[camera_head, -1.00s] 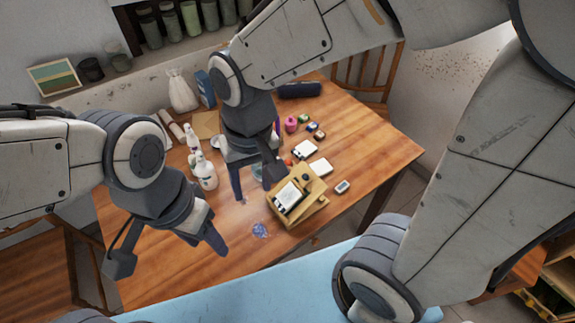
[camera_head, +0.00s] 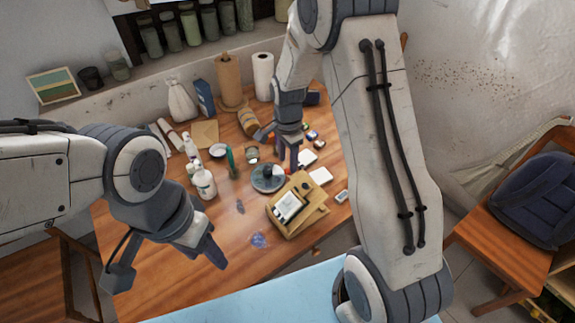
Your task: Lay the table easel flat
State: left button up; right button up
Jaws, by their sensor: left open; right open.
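The wooden table easel (camera_head: 313,212) stands near the front edge of the wooden table, right of centre. A small white, dark-edged panel (camera_head: 288,206) rests on its board, which looks tilted up from its base. My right gripper (camera_head: 278,150) is open and empty, above the table behind the easel and apart from it, over the area by a round dark dish (camera_head: 266,181). My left gripper (camera_head: 165,265) is open and empty, at the table's front left, well left of the easel.
White bottles (camera_head: 204,183), a green upright item (camera_head: 231,160) and a small bowl (camera_head: 218,150) stand left of the easel. White blocks (camera_head: 320,176) lie behind it. Paper rolls (camera_head: 263,76) stand at the back. A blue patch (camera_head: 259,240) marks otherwise bare wood in front.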

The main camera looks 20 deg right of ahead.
jog(key=shift+f, duration=1.7)
grip_shut()
